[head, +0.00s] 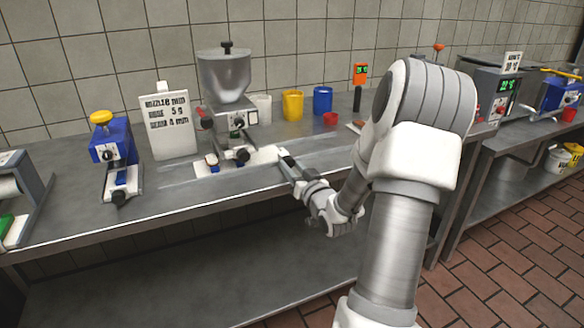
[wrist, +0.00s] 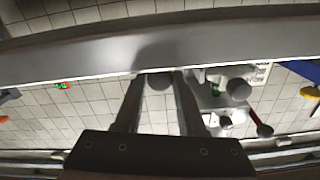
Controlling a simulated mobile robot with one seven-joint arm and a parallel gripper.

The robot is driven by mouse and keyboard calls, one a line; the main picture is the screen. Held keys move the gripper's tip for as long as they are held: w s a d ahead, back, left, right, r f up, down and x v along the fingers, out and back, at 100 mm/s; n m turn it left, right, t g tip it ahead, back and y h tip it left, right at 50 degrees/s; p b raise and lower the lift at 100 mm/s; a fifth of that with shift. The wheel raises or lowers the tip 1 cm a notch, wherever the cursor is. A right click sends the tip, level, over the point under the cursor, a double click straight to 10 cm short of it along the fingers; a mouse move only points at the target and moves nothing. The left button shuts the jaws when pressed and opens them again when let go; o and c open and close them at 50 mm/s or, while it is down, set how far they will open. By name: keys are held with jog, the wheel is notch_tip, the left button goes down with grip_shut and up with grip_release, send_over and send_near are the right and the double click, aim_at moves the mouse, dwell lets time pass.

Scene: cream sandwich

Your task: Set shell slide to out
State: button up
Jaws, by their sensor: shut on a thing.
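The machine with a grey metal hopper (head: 224,76) stands on the steel counter in the head view. A flat white slide (head: 238,163) lies at its base and reaches right towards my gripper. My gripper (head: 284,155) is low over the counter, at the slide's right end. In the wrist view my gripper (wrist: 160,86) has its two fingers on either side of a round grey knob (wrist: 159,80) and is shut on it. I take this knob to be the slide's handle; the fingers hide it in the head view.
White, yellow (head: 292,105) and blue (head: 323,99) cups stand behind the gripper, with a small red cup (head: 330,118). A white sign (head: 168,125) and a blue device (head: 114,150) stand left. The counter's front edge (head: 180,206) is clear.

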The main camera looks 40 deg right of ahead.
grip_shut()
dwell(0.8)
jog(key=shift+d, duration=0.1)
